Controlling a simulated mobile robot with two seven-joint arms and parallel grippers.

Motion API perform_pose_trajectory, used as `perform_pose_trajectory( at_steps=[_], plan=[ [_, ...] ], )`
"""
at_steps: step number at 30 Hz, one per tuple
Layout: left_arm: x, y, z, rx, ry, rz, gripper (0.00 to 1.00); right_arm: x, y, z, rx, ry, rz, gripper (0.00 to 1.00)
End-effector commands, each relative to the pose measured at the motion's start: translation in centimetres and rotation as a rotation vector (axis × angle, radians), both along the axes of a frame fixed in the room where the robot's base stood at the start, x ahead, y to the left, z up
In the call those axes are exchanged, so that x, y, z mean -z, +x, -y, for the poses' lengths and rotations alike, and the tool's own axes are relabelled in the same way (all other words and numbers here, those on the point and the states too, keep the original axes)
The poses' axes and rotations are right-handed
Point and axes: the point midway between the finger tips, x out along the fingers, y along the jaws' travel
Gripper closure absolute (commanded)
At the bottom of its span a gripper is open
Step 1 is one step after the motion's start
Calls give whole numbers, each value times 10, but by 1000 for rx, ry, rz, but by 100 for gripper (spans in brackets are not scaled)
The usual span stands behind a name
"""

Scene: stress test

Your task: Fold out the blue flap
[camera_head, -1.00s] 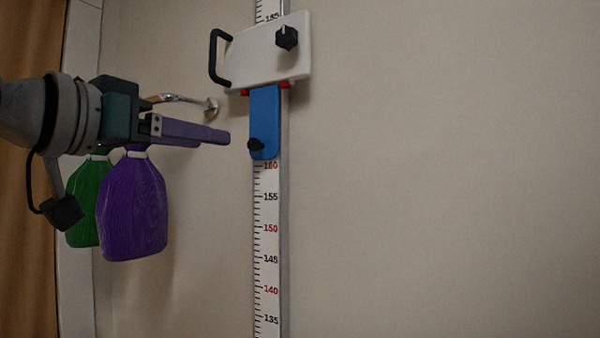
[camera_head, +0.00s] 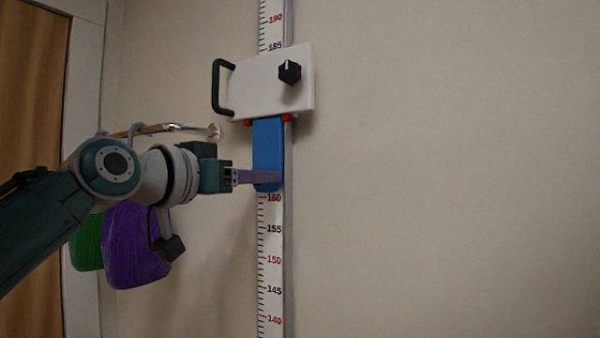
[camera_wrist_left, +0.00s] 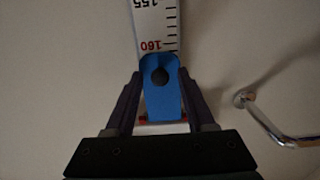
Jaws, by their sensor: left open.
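The blue flap (camera_head: 267,148) hangs down flat along the measuring rail, below the white slider block (camera_head: 272,82) with its red hinge pieces. In the left wrist view, the blue flap (camera_wrist_left: 161,95) with its dark round knob (camera_wrist_left: 160,76) lies between the two fingers. My left gripper (camera_head: 277,178) is open, with its fingers at the flap's lower end; it also shows in the left wrist view (camera_wrist_left: 161,88). A gap shows between each finger and the flap's sides near the knob. In the head view the fingers hide the knob. My right gripper is not in view.
The white scale rail (camera_head: 269,260) runs up the wall. The block carries a black handle (camera_head: 217,88) and a black knob (camera_head: 289,72). The right wall is clear.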

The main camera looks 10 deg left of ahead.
Motion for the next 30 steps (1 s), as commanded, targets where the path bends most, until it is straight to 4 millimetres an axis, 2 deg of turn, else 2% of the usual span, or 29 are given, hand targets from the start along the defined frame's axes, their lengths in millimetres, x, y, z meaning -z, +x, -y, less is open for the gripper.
perform_pose_trajectory(
  at_steps=[5, 19, 30],
  plan=[
    [0, 0, 0, 0, 0, 0, 47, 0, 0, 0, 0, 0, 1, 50],
    [0, 0, 0, 0, 0, 0, 100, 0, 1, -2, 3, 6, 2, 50],
    [0, 0, 0, 0, 0, 0, 100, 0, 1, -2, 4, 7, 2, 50]
  ],
)
